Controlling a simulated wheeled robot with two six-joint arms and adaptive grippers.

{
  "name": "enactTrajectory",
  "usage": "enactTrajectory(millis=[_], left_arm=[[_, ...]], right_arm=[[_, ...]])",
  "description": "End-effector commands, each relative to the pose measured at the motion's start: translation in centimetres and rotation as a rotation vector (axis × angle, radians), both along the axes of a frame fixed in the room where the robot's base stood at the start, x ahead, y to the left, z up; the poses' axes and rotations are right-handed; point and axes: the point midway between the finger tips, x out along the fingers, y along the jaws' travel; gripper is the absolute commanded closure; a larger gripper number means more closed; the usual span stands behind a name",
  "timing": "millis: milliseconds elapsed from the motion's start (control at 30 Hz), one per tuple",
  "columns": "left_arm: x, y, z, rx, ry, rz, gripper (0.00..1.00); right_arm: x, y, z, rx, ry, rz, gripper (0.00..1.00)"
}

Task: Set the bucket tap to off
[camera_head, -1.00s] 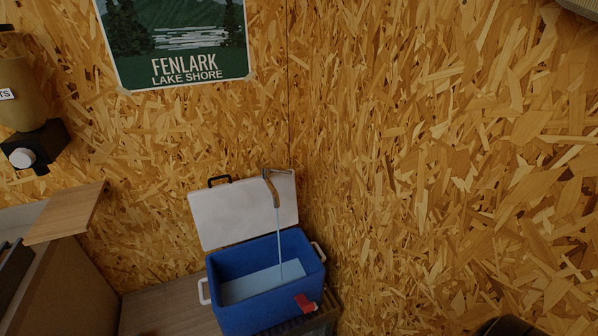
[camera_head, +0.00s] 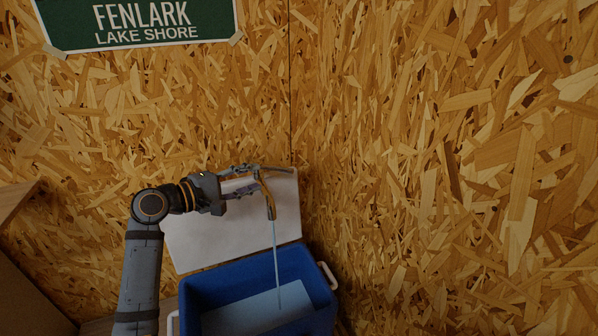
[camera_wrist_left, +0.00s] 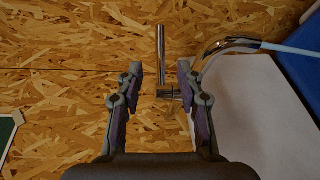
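The metal tap (camera_head: 269,205) is on the wall above a blue cooler-like bucket (camera_head: 228,282), and a stream of water (camera_head: 276,255) runs from its spout into it. In the left wrist view, the tap's spout (camera_wrist_left: 222,45) curves right and its straight lever (camera_wrist_left: 161,55) stands upright in the picture. My left gripper (camera_head: 257,178) is at the tap. In the left wrist view, its fingers (camera_wrist_left: 158,77) are spread on either side of the lever, with gaps visible. In the head view the fingers partly hide the tap's top. My right gripper is out of view.
The bucket's white lid (camera_head: 200,235) stands open against the chipboard wall (camera_head: 430,150), behind my left arm. Water (camera_head: 255,312) lies in the bucket. A green poster (camera_head: 140,25) hangs upper left. A wooden edge (camera_head: 15,200) is at far left.

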Motion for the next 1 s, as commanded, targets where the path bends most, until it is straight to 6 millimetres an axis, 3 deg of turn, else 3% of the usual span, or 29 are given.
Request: enactTrajectory(millis=[167,600,1000], left_arm=[[0.9,-1.1,0.0,-0.003,0.0,0.002,0.63],[5.9,-7.5,-1.4,0.002,0.001,0.004,0.63],[6.4,-8.2,-1.7,0.003,0.0,0.004,0.65]], right_arm=[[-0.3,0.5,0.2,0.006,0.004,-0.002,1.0],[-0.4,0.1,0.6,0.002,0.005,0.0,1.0],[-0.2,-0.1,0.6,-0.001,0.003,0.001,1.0]])
